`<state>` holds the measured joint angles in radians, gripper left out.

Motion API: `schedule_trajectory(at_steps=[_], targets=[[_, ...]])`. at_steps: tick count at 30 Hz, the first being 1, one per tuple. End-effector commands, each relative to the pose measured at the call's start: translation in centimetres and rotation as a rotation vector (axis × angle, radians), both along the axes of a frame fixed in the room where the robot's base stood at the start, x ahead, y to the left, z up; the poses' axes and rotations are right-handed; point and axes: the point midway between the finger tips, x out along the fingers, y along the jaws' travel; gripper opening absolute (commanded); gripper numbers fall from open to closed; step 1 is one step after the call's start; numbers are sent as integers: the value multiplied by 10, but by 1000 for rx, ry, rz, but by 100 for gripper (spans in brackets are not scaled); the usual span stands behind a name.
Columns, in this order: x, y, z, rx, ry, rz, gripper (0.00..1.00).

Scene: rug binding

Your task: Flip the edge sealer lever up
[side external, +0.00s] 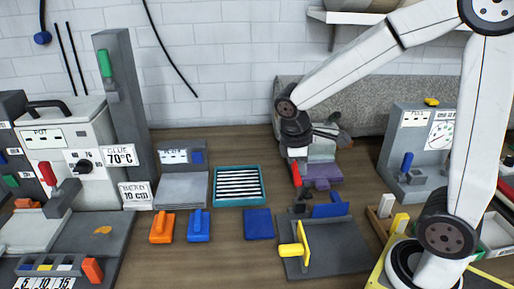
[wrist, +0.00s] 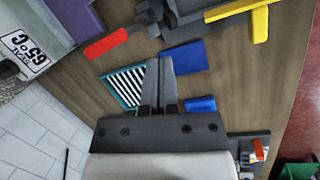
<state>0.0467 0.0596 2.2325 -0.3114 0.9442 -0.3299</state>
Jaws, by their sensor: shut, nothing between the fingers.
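A lever with a red handle (wrist: 107,43) joins a dark grey bracket (wrist: 150,14) in the wrist view. Its red handle also shows in the side view (side external: 296,172), below the end of my arm. I cannot tell its exact tilt. A panel labelled 65°C (wrist: 26,45), seemingly reading SEAL, lies at the upper left of the wrist view, beside a purple block (wrist: 85,15). My gripper (wrist: 159,62) is shut and empty. Its fingertips appear apart from the red handle, in front of the teal rack. In the side view the fingers are hard to make out.
The teal rack (side external: 238,203) and a blue pad (side external: 258,224) lie left of the red handle. A dark plate (side external: 340,258) with a yellow handle (side external: 291,250) and blue block (side external: 331,208) is in front. A grey gauge station (side external: 400,130) stands right.

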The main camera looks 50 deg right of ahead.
Motion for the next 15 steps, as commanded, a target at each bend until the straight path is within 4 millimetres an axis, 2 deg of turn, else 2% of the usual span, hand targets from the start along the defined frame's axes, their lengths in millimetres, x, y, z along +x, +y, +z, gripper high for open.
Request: schedule_trajectory(at_steps=[15], targets=[[36,-80,0,-243,498,388,0]])
